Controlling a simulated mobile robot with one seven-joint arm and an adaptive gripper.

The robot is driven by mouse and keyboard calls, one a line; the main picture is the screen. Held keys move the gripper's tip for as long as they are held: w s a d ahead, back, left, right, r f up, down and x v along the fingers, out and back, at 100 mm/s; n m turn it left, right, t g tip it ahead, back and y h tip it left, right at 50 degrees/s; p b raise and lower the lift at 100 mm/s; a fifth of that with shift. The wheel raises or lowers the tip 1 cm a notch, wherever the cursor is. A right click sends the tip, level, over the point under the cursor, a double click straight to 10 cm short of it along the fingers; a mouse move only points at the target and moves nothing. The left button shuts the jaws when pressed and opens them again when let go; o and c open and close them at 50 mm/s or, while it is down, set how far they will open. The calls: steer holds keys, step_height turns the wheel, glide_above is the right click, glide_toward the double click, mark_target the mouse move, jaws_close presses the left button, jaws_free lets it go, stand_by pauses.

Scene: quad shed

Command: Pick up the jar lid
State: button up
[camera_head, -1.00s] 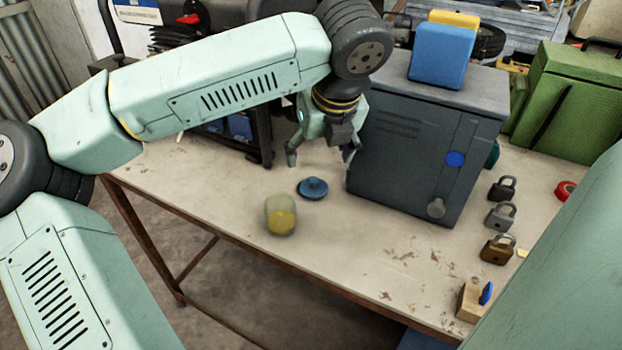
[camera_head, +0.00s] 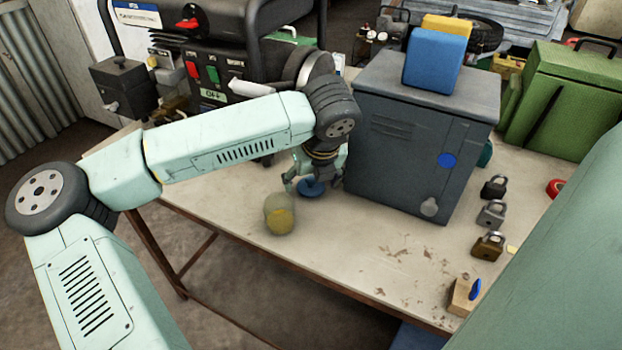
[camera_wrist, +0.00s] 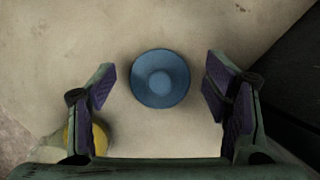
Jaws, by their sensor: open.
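The jar lid (camera_head: 311,188) is a round blue disc with a raised knob, lying on the worn tabletop. In the wrist view the lid (camera_wrist: 160,78) lies between and a little beyond the fingertips, touching neither. My gripper (camera_head: 315,184) is open, with its fingers close above the lid on either side. In the wrist view my gripper (camera_wrist: 160,90) shows both purple-padded fingers wide apart with nothing held. A glass jar (camera_head: 280,214) with yellow contents stands just left and in front of the lid. Its edge shows behind the left finger in the wrist view.
A dark grey metal cabinet (camera_head: 415,150) stands close to the right of my gripper. Several padlocks (camera_head: 491,213) and a wooden block (camera_head: 462,297) are further right. A generator (camera_head: 215,60) stands behind my arm. The table's front middle is clear.

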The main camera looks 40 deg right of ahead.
steer(key=c, duration=0.8)
steer(key=shift+o, duration=0.2)
